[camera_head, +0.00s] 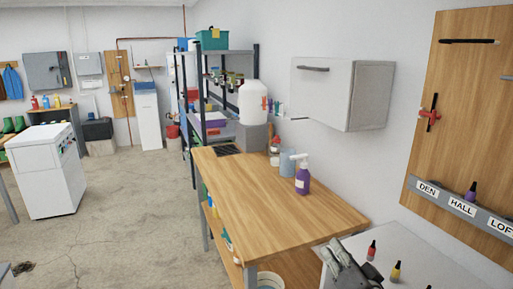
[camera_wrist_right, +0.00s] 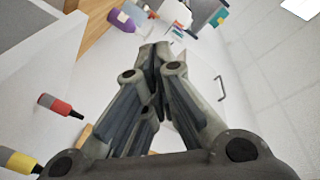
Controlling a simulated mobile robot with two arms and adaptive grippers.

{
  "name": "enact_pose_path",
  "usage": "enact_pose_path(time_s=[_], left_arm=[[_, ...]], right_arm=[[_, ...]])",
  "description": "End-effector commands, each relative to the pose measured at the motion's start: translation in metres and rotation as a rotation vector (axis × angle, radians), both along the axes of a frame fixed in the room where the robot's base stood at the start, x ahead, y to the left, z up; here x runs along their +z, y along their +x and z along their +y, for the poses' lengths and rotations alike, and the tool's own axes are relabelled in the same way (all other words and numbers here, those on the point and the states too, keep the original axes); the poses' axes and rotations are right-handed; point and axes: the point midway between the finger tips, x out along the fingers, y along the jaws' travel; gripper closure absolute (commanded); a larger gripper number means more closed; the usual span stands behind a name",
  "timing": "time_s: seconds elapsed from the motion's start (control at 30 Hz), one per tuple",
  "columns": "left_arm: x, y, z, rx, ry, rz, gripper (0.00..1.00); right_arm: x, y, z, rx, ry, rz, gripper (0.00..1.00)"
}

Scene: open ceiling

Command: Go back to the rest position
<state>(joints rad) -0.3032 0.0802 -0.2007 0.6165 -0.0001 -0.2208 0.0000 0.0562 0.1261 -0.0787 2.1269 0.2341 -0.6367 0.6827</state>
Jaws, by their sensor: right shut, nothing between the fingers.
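My right gripper (camera_head: 338,254) is low in the head view, over the near end of the white surface at bottom right. Its fingers are together and empty. The right wrist view shows the same gripper (camera_wrist_right: 154,62) with its fingertips meeting and nothing between them. A red bottle (camera_head: 371,251) and a yellow bottle (camera_head: 395,271) stand on the white surface just right of the gripper. The red bottle (camera_wrist_right: 60,105) and yellow bottle (camera_wrist_right: 20,160) also show at the left of the wrist view. My left gripper is not seen.
A white cabinet (camera_head: 342,93) hangs on the wall, and a wooden board (camera_head: 460,110) is at right. A white appliance (camera_head: 45,170) stands at left. The concrete floor between is mostly clear.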

Motion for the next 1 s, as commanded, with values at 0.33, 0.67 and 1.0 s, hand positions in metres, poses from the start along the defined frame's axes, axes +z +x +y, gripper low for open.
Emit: enact_pose_path(time_s=[0.33, 0.67, 1.0], left_arm=[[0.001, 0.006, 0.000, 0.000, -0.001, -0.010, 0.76], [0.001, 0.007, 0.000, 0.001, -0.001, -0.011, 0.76], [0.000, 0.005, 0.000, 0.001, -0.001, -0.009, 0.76]], right_arm=[[-0.187, -0.169, -0.006, 0.167, -0.573, 0.633, 1.00], [-0.239, -0.304, -0.023, 0.394, -0.837, 0.988, 1.00], [-0.311, -0.307, -0.023, 0.446, -0.865, 1.060, 1.00]])
